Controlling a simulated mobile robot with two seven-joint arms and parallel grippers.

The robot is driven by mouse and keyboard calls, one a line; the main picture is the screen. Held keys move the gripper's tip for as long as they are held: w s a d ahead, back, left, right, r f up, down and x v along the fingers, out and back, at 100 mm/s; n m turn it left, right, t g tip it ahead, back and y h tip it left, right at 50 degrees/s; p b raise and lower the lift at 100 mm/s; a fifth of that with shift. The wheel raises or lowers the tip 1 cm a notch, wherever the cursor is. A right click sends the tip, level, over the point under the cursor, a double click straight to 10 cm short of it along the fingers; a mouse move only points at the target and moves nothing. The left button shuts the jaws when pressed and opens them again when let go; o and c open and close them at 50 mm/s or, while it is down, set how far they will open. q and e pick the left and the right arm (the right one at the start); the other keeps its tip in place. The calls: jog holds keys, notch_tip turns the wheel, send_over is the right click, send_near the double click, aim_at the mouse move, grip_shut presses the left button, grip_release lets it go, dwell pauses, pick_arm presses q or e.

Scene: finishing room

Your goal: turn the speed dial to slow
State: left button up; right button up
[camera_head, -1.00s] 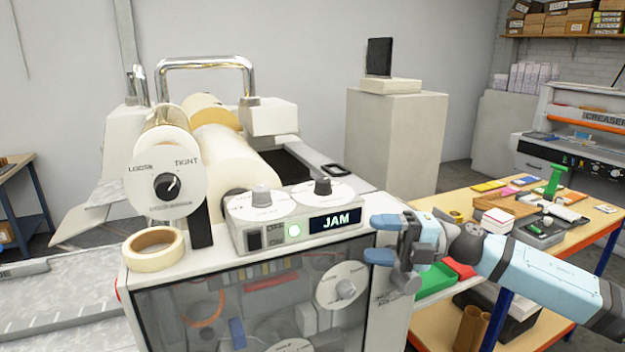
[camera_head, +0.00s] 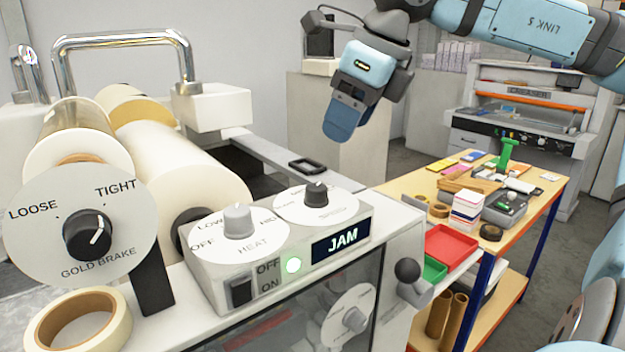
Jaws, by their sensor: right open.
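The speed dial (camera_head: 316,193) is a black knob on a white disc, at the back right of the control box (camera_head: 207,285). The lettering on its disc is partly hidden and too small to read its setting. My right gripper (camera_head: 340,128) hangs above and slightly right of the dial, pointing down, apart from it. Its blue fingers overlap in this view. My left gripper is not in view.
A grey heat dial (camera_head: 239,221) stands left of the speed dial. The display (camera_head: 341,242) reads JAM beside a lit green lamp (camera_head: 292,265). The gold brake dial (camera_head: 87,235) and a tape roll (camera_head: 78,325) are at left. A ball-ended lever (camera_head: 407,270) sticks out at right.

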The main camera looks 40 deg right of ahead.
aim_at(316, 187)
jog(key=p+x, duration=0.1)
jog(key=x, duration=1)
jog(key=shift+w+a+f, duration=0.1)
jog(key=shift+w+f, duration=0.15)
jog(key=shift+f, duration=0.05)
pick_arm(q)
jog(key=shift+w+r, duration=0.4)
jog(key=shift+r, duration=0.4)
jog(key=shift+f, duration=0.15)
pick_arm(e)
jog(key=c, duration=0.9)
